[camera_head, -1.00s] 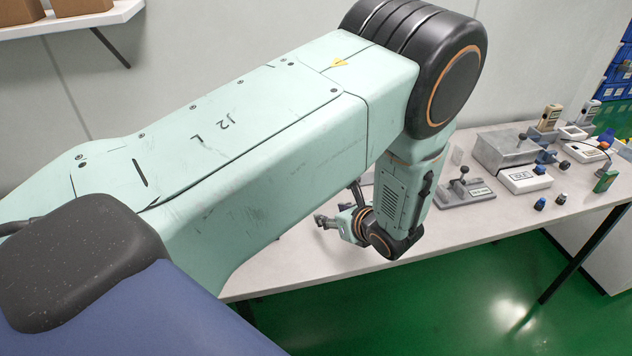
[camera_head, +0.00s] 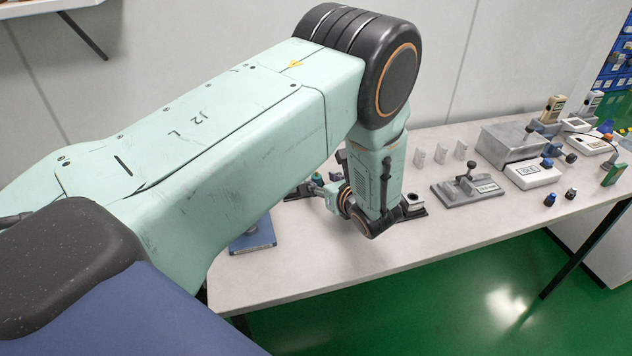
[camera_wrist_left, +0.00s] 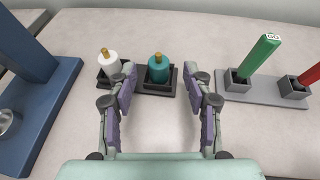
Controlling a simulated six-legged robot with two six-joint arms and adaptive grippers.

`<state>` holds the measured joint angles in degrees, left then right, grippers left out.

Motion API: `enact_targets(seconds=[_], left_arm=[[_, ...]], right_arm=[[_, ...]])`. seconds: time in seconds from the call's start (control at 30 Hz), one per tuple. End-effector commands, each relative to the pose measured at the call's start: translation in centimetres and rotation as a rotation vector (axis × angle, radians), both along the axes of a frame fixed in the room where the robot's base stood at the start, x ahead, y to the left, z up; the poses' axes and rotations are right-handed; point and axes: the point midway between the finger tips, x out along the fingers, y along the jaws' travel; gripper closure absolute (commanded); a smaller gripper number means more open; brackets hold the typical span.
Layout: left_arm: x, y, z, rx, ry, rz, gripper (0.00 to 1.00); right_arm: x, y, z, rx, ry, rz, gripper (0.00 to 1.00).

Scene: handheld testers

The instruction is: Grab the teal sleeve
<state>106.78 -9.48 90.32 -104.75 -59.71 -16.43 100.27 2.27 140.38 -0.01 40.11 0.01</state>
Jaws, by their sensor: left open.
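The teal sleeve (camera_wrist_left: 158,70) is a short teal cylinder with a brass tip, upright in a black holder (camera_wrist_left: 151,91) in the left wrist view. A similar white cylinder (camera_wrist_left: 109,64) with a brass tip stands to its left. My left gripper (camera_wrist_left: 160,92) is open, its purple-padded fingers spread to either side of the teal sleeve's line, and nothing is held between them. In the head view my left gripper (camera_head: 326,188) is low over the table's back part, mostly hidden by my own wrist. My right gripper is not in view.
A blue stand (camera_wrist_left: 40,95) is at the left. A green block (camera_wrist_left: 259,56) and a red block (camera_wrist_left: 309,74) stand tilted in grey sockets at the right. In the head view, a grey lever unit (camera_head: 467,190) and testers stand right on the table (camera_head: 330,270), whose front strip is clear.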

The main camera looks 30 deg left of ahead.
Motion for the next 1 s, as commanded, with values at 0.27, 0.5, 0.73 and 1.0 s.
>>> enact_targets(seconds=[0.27,0.5,0.73,1.0], left_arm=[[1.2,2.1,-1.0,0.000,0.000,0.001,0.50],[1.3,2.3,-0.9,0.000,-0.001,0.000,0.54],[1.3,2.3,-0.9,0.000,0.000,0.001,0.73],[1.3,2.2,-0.9,-0.001,0.000,0.001,0.94]], right_arm=[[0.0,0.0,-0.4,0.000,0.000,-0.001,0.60],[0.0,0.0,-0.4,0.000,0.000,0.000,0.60],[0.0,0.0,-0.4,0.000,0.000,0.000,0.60],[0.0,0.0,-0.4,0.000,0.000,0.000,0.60]])
